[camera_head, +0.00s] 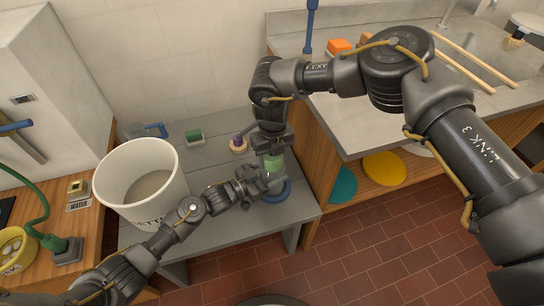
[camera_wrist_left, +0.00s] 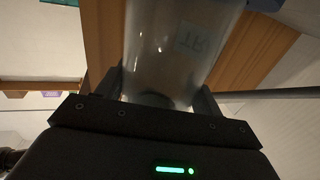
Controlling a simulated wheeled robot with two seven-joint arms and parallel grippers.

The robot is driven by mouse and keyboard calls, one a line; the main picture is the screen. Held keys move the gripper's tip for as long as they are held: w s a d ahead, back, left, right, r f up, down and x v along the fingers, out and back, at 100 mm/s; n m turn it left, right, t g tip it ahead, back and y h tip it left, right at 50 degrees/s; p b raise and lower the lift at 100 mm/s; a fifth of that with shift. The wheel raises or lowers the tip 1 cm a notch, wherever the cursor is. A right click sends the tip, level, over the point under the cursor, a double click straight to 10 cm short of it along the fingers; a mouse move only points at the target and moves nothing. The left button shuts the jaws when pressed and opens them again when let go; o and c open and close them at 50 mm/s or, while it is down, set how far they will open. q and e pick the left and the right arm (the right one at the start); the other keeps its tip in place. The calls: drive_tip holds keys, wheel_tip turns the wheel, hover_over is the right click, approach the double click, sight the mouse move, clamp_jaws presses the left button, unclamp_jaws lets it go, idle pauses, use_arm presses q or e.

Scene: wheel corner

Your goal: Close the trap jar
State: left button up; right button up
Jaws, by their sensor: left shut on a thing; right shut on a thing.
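The trap jar is a clear, cloudy cylinder (camera_wrist_left: 170,45) with a partly readable label, seen between the two fingers of my left gripper (camera_wrist_left: 158,92) in the left wrist view. In the head view, my left gripper (camera_head: 264,180) is shut on it from the left, over the grey bench, and mostly hides it. My right gripper (camera_head: 272,150) points down from directly above and is shut on a green lid-like part (camera_head: 273,162) at the jar's top. Whether this lid is fully seated cannot be told.
A large white bucket (camera_head: 112,182) stands left. A green-topped block (camera_head: 195,135) and a purple-knobbed item (camera_head: 238,144) are behind. A sink counter (camera_head: 365,125) rises at right.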

drive_tip(key=m, duration=0.5)
drive_tip(key=o, duration=1.1)
drive_tip(key=shift+r, duration=2.25)
drive_tip(key=shift+c, duration=0.2)
